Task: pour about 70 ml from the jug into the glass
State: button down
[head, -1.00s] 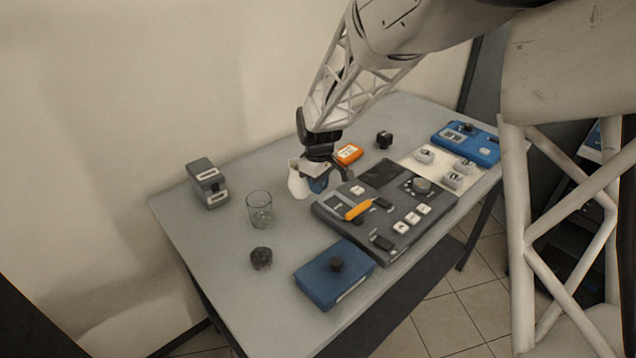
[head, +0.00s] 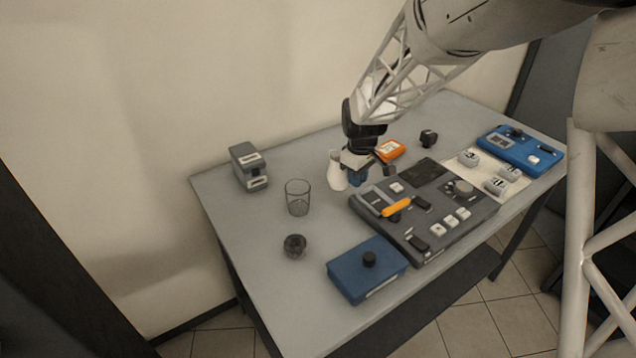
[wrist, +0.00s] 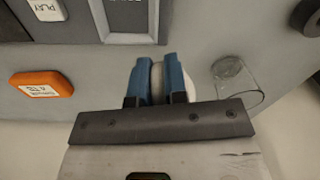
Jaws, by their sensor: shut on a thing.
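The jug (head: 338,172) is small and white and stands out to the left of my gripper in the head view. My gripper (head: 357,177) is shut on the jug, its blue fingers on either side of a pale part of it (wrist: 158,82) in the wrist view. The jug looks near upright; I cannot tell whether its base touches the table. Its contents are hidden. The clear glass (head: 297,198) stands upright on the table, left of and nearer than the jug, apart from it. The glass also shows in the wrist view (wrist: 240,84), and no liquid is visible in it.
A grey box (head: 249,167) stands behind the glass and a dark knob-like object (head: 294,246) in front. A blue box (head: 366,269) and dark control panel (head: 432,232) lie right. An orange device (head: 389,151) lies behind the gripper. Table (head: 240,225) left of the glass is clear.

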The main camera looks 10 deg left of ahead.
aim_at(337, 156)
jog(key=w+n, duration=0.1)
jog(key=w+a+n, duration=0.1)
jog(key=n, duration=0.1)
jog(key=w+a+n, duration=0.1)
jog(key=w+n, duration=0.1)
jog(key=shift+a+f, duration=0.25)
jog(key=w+a+n, duration=0.1)
jog(key=w+n, duration=0.1)
jog(key=n, duration=0.1)
jog(key=w+a+f+n, duration=0.1)
jog(key=w+a+n, duration=0.1)
jog(key=w+n, duration=0.1)
jog(key=w+a+n, duration=0.1)
jog(key=w+n, duration=0.1)
jog(key=n, duration=0.3)
jog(key=shift+w+a+f, duration=0.2)
jog(key=shift+a+f, duration=0.15)
jog(key=shift+a, duration=0.05)
jog(key=shift+w+a+f+n, duration=0.2)
jog(key=shift+w+a+n, duration=0.25)
jog(key=shift+n, duration=0.35)
jog(key=shift+w+a+f+n, duration=0.2)
jog(key=shift+w+a+n, duration=0.1)
jog(key=shift+w+n, duration=0.4)
jog(key=shift+w+a+f+n, duration=0.2)
jog(key=shift+w+a+n, duration=0.2)
jog(key=shift+n, duration=0.5)
jog(key=shift+s+r, duration=0.1)
